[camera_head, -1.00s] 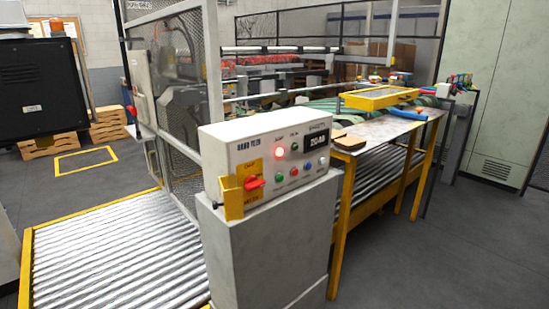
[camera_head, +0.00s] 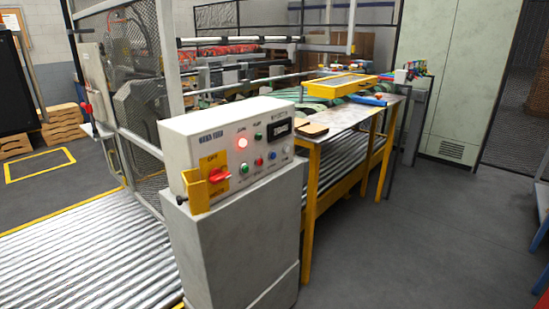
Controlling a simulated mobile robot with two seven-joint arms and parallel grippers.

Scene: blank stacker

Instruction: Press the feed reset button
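A white control box (camera_head: 232,145) sits on a grey pedestal (camera_head: 235,240) at the centre left. The labels are too small to read, so I cannot tell which button is feed reset. Neither gripper is in view.
A roller conveyor (camera_head: 75,250) lies left of the pedestal, beside a mesh guard (camera_head: 140,90). A yellow-legged table (camera_head: 350,119) with a yellow frame (camera_head: 333,88) stands behind right. A grey cabinet (camera_head: 450,80) is at the back right. The floor (camera_head: 420,240) at the right is clear.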

